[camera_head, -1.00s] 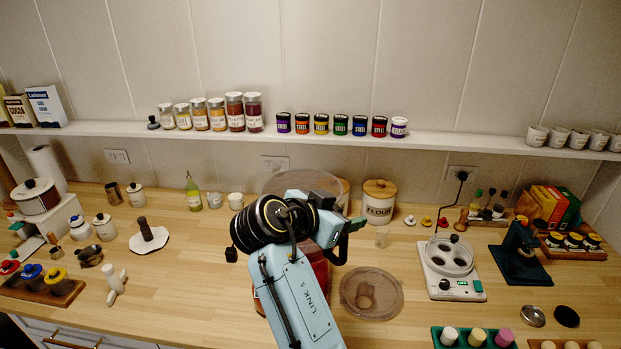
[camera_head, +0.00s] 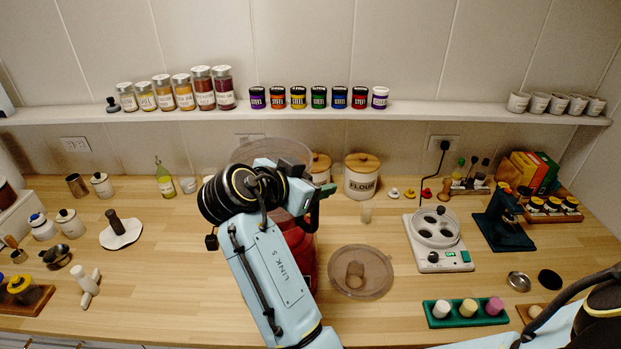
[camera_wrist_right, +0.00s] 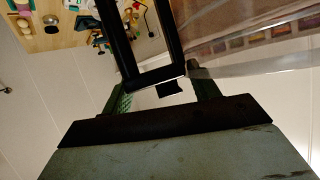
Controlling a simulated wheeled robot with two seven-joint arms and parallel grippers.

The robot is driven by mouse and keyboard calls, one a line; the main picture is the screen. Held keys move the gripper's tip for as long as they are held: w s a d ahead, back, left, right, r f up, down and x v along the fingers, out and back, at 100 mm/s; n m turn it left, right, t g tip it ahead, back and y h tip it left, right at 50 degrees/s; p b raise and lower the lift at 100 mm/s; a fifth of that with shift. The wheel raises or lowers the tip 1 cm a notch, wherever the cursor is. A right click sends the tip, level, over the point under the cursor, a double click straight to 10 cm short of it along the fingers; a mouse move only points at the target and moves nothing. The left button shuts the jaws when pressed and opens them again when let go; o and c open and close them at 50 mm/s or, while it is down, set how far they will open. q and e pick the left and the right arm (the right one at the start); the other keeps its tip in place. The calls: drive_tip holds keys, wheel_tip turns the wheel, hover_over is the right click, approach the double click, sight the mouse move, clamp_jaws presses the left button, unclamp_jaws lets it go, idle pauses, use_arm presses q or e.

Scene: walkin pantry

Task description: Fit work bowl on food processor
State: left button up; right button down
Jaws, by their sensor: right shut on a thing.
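My right gripper (camera_head: 312,192) is shut on the black handle (camera_wrist_right: 165,60) of the clear work bowl (camera_head: 275,149). The handle fills the space between the fingers in the right wrist view, with the bowl's clear wall (camera_wrist_right: 240,35) beside it. The red food processor base (camera_head: 302,255) stands on the counter, partly hidden behind my right forearm. The bowl is above and behind the base in the picture; my arm hides its lower part, so I cannot tell whether they touch. The clear lid with its feed tube (camera_head: 372,285) lies on the counter right of the base. My left gripper is not in view.
A flour canister (camera_head: 362,177) stands behind, below the shelf (camera_head: 440,114) of jars. A white appliance with a round top (camera_head: 440,262) is right of the lid, and a green tray (camera_head: 465,321) is in front.

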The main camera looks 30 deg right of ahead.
drive_tip(key=shift+f+b, duration=0.3)
drive_tip(key=shift+f, duration=0.2)
wheel_tip(320, 180, down, 4)
drive_tip(key=b, duration=0.3)
drive_tip(key=shift+r, duration=0.1)
idle(1.1)
drive_tip(key=shift+a+f+b, duration=0.2)
drive_tip(key=shift+f+b, duration=0.7)
drive_tip(key=shift+f, duration=0.3)
drive_tip(key=shift+c, duration=1.5)
unclamp_jaws()
drive_tip(key=shift+d, duration=0.1)
drive_tip(key=shift+f, duration=0.1)
